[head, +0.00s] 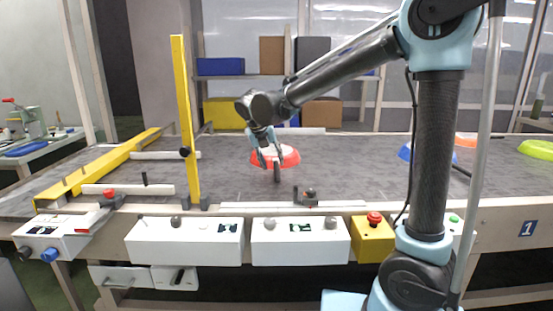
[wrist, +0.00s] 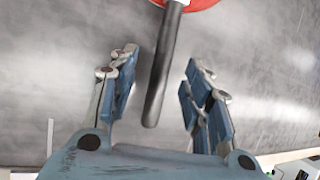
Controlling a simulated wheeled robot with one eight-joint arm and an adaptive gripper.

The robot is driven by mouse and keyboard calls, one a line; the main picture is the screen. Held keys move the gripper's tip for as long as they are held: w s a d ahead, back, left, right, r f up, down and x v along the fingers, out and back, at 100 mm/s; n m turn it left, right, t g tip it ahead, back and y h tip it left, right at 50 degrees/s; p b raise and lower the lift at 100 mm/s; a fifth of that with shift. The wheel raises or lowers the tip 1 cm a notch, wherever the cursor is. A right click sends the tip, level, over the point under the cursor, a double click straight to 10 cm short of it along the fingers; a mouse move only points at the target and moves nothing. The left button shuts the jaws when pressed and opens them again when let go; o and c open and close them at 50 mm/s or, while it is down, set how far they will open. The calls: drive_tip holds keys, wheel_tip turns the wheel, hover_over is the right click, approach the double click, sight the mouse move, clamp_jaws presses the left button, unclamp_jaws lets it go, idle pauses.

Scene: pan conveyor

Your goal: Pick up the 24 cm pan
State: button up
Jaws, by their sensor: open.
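A red pan (head: 288,157) with a pale inside lies on the grey conveyor belt, its dark handle (head: 277,173) pointing toward the front edge. My gripper (head: 267,160) is over the handle side of this pan. In the wrist view my gripper (wrist: 160,60) is open, with one finger on each side of the black handle (wrist: 158,85); neither finger visibly touches it. The handle's height relative to the fingers is hard to judge. The red rim (wrist: 203,4) shows at the top edge of the wrist view. No size marking is readable on the pan.
A blue pan (head: 404,153), partly behind my arm, an orange pan (head: 466,141) and a green pan (head: 540,149) lie farther right on the belt (head: 225,165). A yellow post (head: 184,110) stands at left. White control boxes (head: 185,240) line the front.

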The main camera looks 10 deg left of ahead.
sight(276, 168)
drive_tip(key=shift+d+x, duration=0.15)
drive_tip(key=shift+x, duration=1.2)
drive_tip(key=shift+d+x, duration=0.15)
drive_tip(key=shift+x, duration=1.15)
drive_tip(key=shift+c, duration=0.2)
clamp_jaws()
